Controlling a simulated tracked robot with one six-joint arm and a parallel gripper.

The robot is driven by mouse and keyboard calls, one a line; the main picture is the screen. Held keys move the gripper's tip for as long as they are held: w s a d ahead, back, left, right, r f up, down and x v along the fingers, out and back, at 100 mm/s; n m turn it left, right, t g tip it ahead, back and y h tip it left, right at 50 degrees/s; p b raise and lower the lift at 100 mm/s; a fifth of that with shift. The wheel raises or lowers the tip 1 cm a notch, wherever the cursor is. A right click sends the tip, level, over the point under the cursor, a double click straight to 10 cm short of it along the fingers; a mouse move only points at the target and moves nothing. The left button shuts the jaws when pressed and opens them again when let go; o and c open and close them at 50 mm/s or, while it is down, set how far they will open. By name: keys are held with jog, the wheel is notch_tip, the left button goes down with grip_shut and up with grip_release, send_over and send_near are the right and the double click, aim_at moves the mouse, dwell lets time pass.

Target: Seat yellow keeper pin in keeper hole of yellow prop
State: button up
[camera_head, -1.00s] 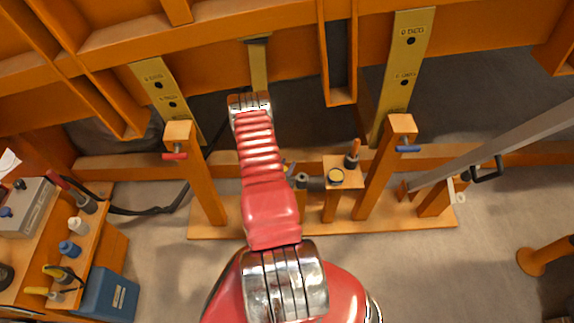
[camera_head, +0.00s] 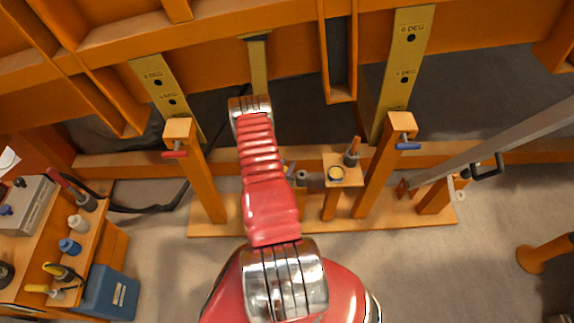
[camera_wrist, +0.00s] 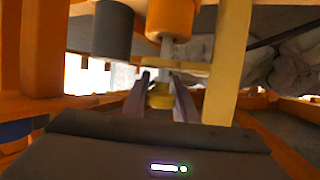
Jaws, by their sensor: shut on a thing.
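My gripper (camera_wrist: 160,100) is shut on a small yellow piece, which looks like the yellow keeper pin (camera_wrist: 158,98). Just above it in the wrist view is a horizontal yellow plate (camera_wrist: 188,67), with a grey rod (camera_wrist: 167,46) under an orange cylinder (camera_wrist: 168,18) reaching down to it. I cannot tell whether the pin has entered a hole. A yellow upright, likely the yellow prop (camera_wrist: 230,65), stands right of the jaws; in the head view a yellow bar (camera_head: 258,65) hangs from the bed beyond my arm. My gripper is hidden there.
Orange posts with a red-handled pin (camera_head: 175,154) and a blue-handled pin (camera_head: 407,146) flank my arm. A small stand (camera_head: 340,160) holds a round cup and an orange-tipped tool. A grey bar (camera_head: 500,140) slants at right. A tool bench (camera_head: 90,240) is at left.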

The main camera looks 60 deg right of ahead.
jog(key=shift+f, duration=0.15)
jog(key=o, duration=1.1)
jog(key=shift+o, duration=0.2)
jog(key=v, duration=1.3)
jog(key=shift+a, duration=0.35)
